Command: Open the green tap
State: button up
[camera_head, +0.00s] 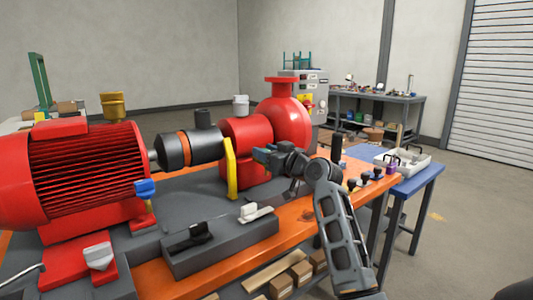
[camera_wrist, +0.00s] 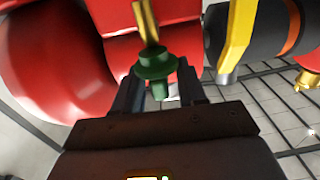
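The green tap (camera_wrist: 155,66) shows in the wrist view, with a round flange and a narrower grip, on a brass stem (camera_wrist: 147,22) against the red pump casing. My gripper (camera_wrist: 163,92) reaches toward it, with its dark fingers apart on either side of the tap's lower part. A gap shows beside the left finger; contact on the right is hard to tell. In the head view my gripper (camera_head: 262,154) is beside the red pump (camera_head: 285,125), close to the yellow guard. The tap cannot be made out there.
The yellow guard (camera_head: 231,168) stands just left of my gripper. A red motor (camera_head: 75,175) and a black coupling (camera_head: 190,148) lie further left. White (camera_head: 254,211) and black (camera_head: 190,237) handles are on the grey block in front. Several small knobs line the orange bench's right edge.

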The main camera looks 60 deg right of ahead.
jog(key=v, duration=0.7)
jog(key=shift+s+a+b, duration=0.2)
jog(key=shift+s+b, duration=0.2)
dwell(0.5)
